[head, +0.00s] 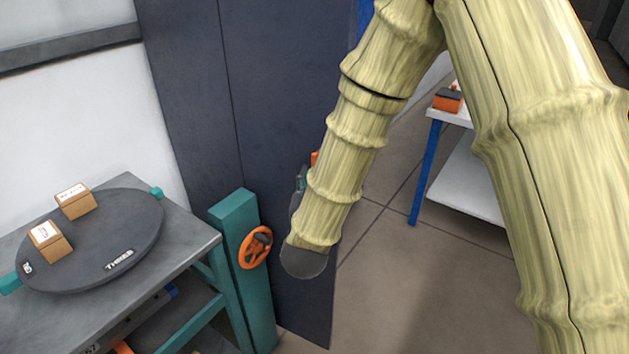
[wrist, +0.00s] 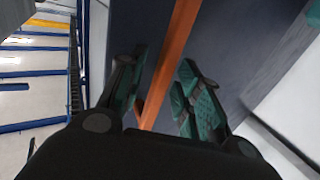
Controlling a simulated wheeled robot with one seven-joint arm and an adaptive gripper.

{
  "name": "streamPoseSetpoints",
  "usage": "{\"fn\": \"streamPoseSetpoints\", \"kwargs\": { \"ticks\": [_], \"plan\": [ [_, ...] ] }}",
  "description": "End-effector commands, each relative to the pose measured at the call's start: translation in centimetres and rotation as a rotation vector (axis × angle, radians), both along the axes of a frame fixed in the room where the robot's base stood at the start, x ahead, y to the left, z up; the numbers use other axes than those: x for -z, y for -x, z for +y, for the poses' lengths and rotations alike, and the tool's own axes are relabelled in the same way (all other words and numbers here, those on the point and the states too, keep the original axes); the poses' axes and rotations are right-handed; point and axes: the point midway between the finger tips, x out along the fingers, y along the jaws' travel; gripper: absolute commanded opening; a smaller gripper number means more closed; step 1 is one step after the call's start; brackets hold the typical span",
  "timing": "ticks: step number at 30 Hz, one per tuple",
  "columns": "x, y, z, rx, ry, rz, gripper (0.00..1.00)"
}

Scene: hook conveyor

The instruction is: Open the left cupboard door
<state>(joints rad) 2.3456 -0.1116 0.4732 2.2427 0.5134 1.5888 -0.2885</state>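The dark blue-grey cupboard (head: 185,80) stands upright behind my arm in the head view, with a vertical seam down its front. A long orange bar, which looks like a door handle (wrist: 176,45), runs between my fingers in the wrist view. A small orange bit (head: 314,158) shows beside my arm in the head view. My gripper (wrist: 163,62) is open, with one teal-padded finger on each side of the bar and gaps beside it. In the head view my gripper (head: 301,180) is mostly hidden behind my forearm.
A grey table (head: 190,240) at left carries a dark round turntable (head: 130,225) with two small boxes (head: 74,201). A teal post (head: 236,215) with an orange handwheel (head: 255,247) stands close to my arm. A white table with blue legs (head: 425,170) is at right; floor lies between.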

Motion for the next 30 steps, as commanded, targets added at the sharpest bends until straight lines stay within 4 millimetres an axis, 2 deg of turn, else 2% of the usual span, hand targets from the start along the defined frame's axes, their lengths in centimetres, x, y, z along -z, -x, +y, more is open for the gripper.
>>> {"fn": "streamPoseSetpoints", "kwargs": {
  "ticks": [8, 21, 30],
  "plan": [
    [0.1, 1.0, 0.2, -0.002, 0.001, 0.002, 0.34],
    [0.1, 8.5, 1.1, -0.003, 0.002, 0.002, 0.34],
    [0.1, 11.6, 1.5, -0.002, 0.0, 0.001, 0.34]
  ]
}}
